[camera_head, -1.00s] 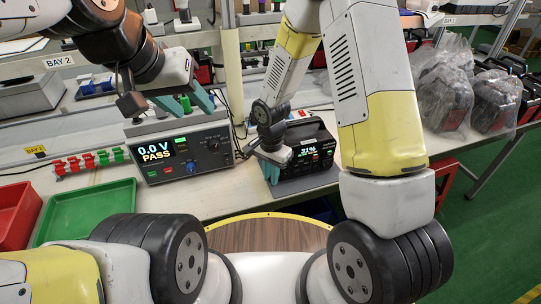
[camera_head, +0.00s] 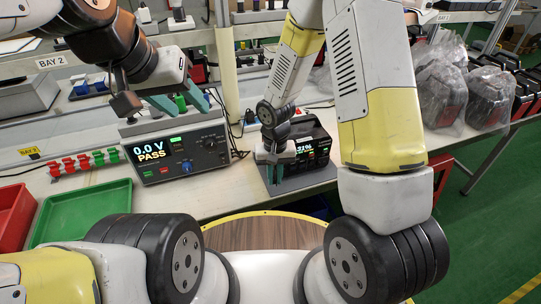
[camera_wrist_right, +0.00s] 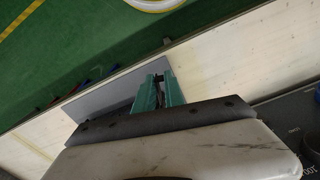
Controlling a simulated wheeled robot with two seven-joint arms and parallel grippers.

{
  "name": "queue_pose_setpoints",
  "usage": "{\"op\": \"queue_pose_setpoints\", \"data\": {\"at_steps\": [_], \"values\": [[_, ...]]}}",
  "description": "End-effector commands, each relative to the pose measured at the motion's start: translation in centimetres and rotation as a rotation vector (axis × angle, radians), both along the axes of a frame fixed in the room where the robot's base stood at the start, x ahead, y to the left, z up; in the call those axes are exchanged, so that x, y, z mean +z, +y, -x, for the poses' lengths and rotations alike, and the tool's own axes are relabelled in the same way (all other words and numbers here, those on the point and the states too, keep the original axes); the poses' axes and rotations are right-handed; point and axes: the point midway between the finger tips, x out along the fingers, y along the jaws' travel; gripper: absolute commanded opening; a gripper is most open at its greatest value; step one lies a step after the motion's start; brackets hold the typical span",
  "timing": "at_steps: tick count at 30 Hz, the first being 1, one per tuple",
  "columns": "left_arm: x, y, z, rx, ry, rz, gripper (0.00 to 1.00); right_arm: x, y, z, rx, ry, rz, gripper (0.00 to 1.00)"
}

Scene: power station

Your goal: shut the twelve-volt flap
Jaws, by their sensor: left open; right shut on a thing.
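The power station (camera_head: 318,152) is a dark box with a lit screen on the bench, right of centre in the head view. My right gripper (camera_head: 273,174) points down at its front left and covers part of that side. In the right wrist view, my right gripper's green fingers (camera_wrist_right: 157,92) are close together with a small dark thing between them. I cannot tell what that thing is. The twelve-volt flap cannot be made out. My left gripper (camera_head: 184,103) is open and empty above the tester.
The tester (camera_head: 180,157) reads 0.0 V PASS. A green tray (camera_head: 85,215) and a red tray (camera_head: 14,214) lie at the left, below several red and green clips (camera_head: 83,163). A grey mat (camera_wrist_right: 102,100) lies under the power station. Bagged units (camera_head: 440,92) stand at the right.

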Motion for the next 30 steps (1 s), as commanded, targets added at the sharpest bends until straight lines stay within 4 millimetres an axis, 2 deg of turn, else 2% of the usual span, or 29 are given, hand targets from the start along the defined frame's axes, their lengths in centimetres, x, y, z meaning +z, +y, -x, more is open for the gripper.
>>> {"op": "queue_pose_setpoints", "data": {"at_steps": [6,15,30], "values": [[0.0,0.0,0.0,0.0,0.0,0.0,0.47,0.1,-0.6,-0.1,0.177,-0.005,-0.003,0.0],[0.0,0.0,0.0,0.0,0.0,0.0,0.47,0.1,-1.1,-0.2,0.339,-0.005,-0.003,0.0],[0.0,0.0,0.0,0.0,0.0,0.0,0.47,0.1,-1.2,-0.2,0.404,-0.005,-0.004,0.0]]}}
